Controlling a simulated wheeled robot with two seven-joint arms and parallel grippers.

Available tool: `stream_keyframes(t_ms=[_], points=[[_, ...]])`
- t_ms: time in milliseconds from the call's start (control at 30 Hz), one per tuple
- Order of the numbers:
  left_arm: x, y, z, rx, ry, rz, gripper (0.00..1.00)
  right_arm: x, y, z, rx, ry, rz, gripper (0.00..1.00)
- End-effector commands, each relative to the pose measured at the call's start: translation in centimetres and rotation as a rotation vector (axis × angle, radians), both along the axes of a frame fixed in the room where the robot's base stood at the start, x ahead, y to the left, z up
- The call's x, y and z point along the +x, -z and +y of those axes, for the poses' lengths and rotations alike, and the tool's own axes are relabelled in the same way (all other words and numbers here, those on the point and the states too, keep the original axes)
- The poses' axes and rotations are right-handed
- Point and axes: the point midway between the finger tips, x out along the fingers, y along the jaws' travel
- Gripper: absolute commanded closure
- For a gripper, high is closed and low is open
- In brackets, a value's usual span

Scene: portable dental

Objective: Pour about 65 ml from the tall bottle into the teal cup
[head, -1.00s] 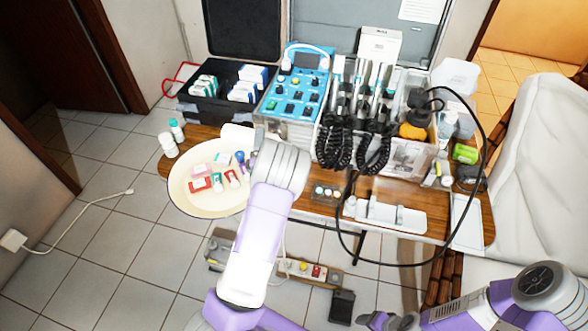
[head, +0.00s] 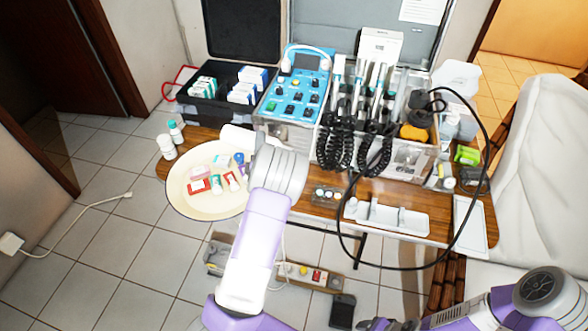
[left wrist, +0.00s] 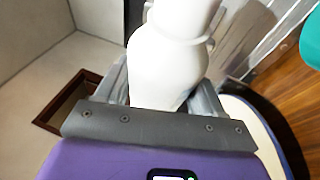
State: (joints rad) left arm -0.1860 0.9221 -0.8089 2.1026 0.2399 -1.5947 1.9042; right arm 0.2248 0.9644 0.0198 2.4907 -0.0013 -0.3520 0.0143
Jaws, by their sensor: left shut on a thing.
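In the left wrist view, my left gripper (left wrist: 162,98) is shut on a smooth white bottle (left wrist: 170,62), with a finger on each side. The bottle's top is cut off by the frame. In the head view my left wrist hides most of the gripper, and a white shape (head: 237,138) beside it appears to be the bottle. A teal thing (left wrist: 313,42) shows partly at the right edge of the wrist view; I cannot tell whether it is the teal cup. My right gripper (head: 376,324) is at the bottom edge of the head view, its jaws unclear.
A cream round tray (head: 190,207) holding small boxes is at the table's left end. A blue control unit (head: 291,95), coiled black cords and a clear instrument case fill the middle. A black cable (head: 410,263) loops over the front edge.

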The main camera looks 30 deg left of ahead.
Motion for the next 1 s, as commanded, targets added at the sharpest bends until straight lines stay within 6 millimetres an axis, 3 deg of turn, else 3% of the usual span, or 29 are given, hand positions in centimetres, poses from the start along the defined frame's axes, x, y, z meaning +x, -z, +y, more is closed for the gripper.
stream_keyframes(t_ms=[1000], points=[[-0.1,-0.3,1.6,0.024,0.0,0.001,0.7,0.0,0.2,0.0,0.0,0.0,0.0,0.37]])
